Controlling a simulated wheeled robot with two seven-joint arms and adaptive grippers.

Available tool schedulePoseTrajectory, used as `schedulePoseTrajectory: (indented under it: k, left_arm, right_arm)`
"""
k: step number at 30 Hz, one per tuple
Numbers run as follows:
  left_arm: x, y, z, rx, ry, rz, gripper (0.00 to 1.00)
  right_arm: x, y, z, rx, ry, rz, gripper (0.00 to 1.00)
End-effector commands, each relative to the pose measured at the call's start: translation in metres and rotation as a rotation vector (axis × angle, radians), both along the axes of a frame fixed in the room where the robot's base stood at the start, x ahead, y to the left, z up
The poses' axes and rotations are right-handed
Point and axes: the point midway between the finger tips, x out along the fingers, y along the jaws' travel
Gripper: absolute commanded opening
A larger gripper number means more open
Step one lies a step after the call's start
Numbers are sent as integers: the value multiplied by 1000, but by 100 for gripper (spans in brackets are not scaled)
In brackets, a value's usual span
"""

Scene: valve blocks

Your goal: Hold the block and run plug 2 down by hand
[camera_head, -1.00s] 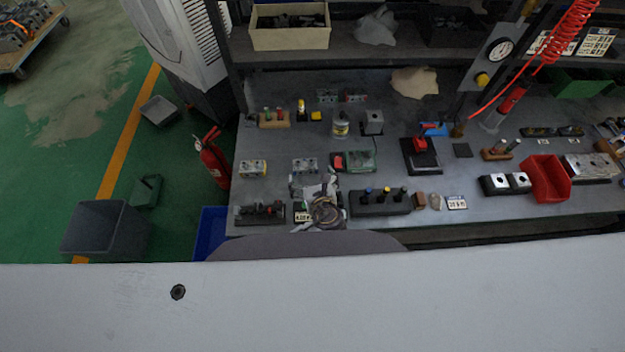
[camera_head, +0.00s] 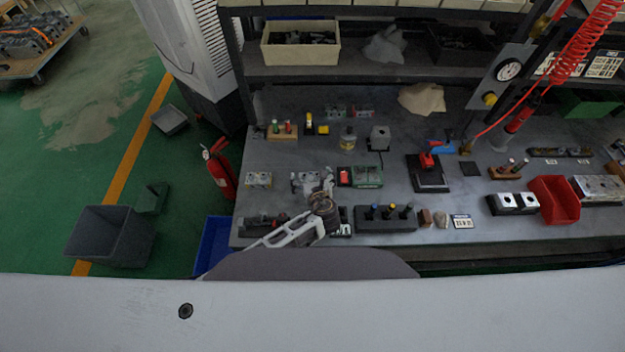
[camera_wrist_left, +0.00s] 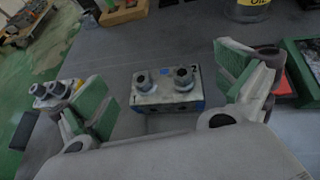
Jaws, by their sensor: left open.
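A pale valve block (camera_wrist_left: 168,101) with blue patches lies on the bench, centred in the left wrist view. Two grey plugs stand up from its top: the left plug (camera_wrist_left: 144,82) and plug 2 (camera_wrist_left: 184,78), beside a "2" mark. My left gripper (camera_wrist_left: 170,108) is open, with one green-padded finger on each side of the block and apart from it. In the head view the left gripper (camera_head: 312,183) is over this block and hides much of it. A second, similar block (camera_head: 258,179) lies to the left. My right gripper is not in view.
A dark holder (camera_head: 386,218) with several plugs is nearer the front edge. An oil can (camera_head: 348,140) and a wooden rack (camera_head: 283,132) stand behind.

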Motion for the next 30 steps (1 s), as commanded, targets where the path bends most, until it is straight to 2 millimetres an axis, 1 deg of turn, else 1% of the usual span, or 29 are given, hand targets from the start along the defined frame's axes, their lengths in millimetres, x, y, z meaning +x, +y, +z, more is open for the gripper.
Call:
schedulePoseTrajectory:
  k: [11,14,24,25,28,29,30]
  left_arm:
    - [3,1,-1,-1,0,0,100]
    - [3,1,-1,-1,0,0,88]
    - [2,1,-1,0,1,0,45]
    - [2,1,-1,0,1,0,42]
    - [2,1,-2,0,1,1,42]
    - [2,1,-2,0,1,1,83]
    - [2,1,-2,0,1,1,88]
  right_arm:
    - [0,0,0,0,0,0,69]
    - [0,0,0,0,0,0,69]
    - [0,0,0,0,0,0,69]
    - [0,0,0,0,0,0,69]
    - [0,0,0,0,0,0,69]
    - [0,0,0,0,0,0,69]
    - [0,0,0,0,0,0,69]
